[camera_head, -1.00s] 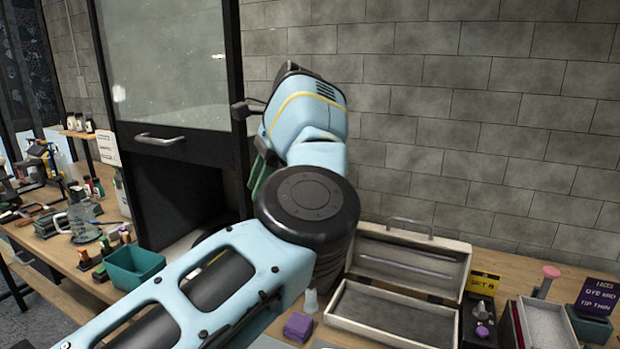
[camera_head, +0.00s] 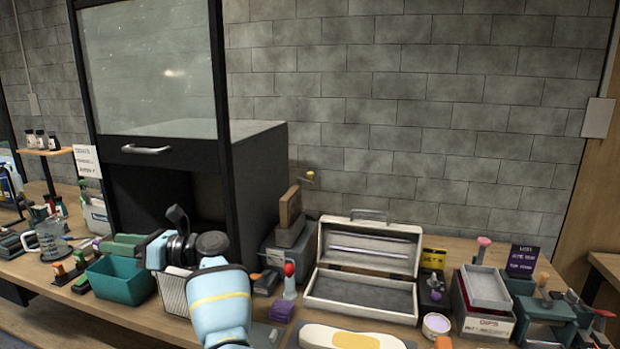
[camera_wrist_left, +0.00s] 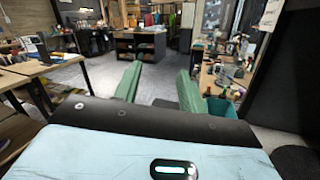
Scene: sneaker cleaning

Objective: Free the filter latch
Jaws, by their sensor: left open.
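My left gripper (camera_head: 120,246) reaches in at the mouth of the dark cabinet (camera_head: 232,140), its green fingers pointing left above a teal bin. In the left wrist view the two green fingers (camera_wrist_left: 158,88) stand apart with nothing between them. A white ribbed block (camera_head: 173,294) shows below my wrist, partly covered by my arm; I cannot tell if it is the filter. I cannot make out for certain which part is the filter latch. My right gripper is not in view.
The teal bin (camera_head: 118,284) stands close under my left gripper. An open case (camera_head: 362,304), a red-topped bottle (camera_head: 289,279) and a purple block (camera_head: 280,312) crowd the bench on the right. A glass panel (camera_head: 150,70) hangs above the cabinet opening.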

